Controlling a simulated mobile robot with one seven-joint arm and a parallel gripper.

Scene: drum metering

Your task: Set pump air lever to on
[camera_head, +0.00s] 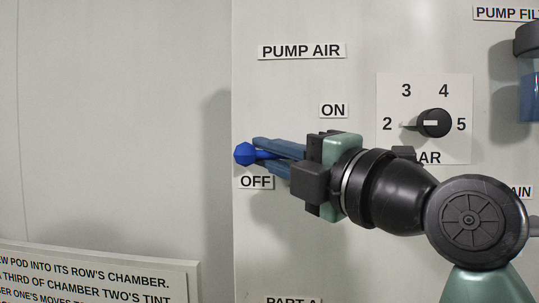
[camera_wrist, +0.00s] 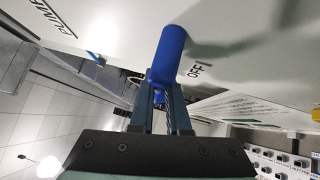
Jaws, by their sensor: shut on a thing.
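The blue pump air lever (camera_head: 244,154) shows at the left edge of the panel, just above the OFF label (camera_head: 255,182) and below the ON label (camera_head: 334,111). Its rounded end sticks out to the left past my fingertips. My gripper (camera_head: 264,150) comes in from the right and is shut on the lever. In the wrist view the blue lever (camera_wrist: 169,52) rises from between the fingertips of my gripper (camera_wrist: 160,88), beside the OFF label (camera_wrist: 200,69). The lever's pivot is hidden behind my gripper.
The PUMP AIR sign (camera_head: 302,51) is above. A black dial knob (camera_head: 434,123) on a numbered plate sits to the right, close above my wrist. A blue-bowled filter (camera_head: 528,100) is at the far right. A text placard (camera_head: 100,275) stands lower left. The wall left of the panel is bare.

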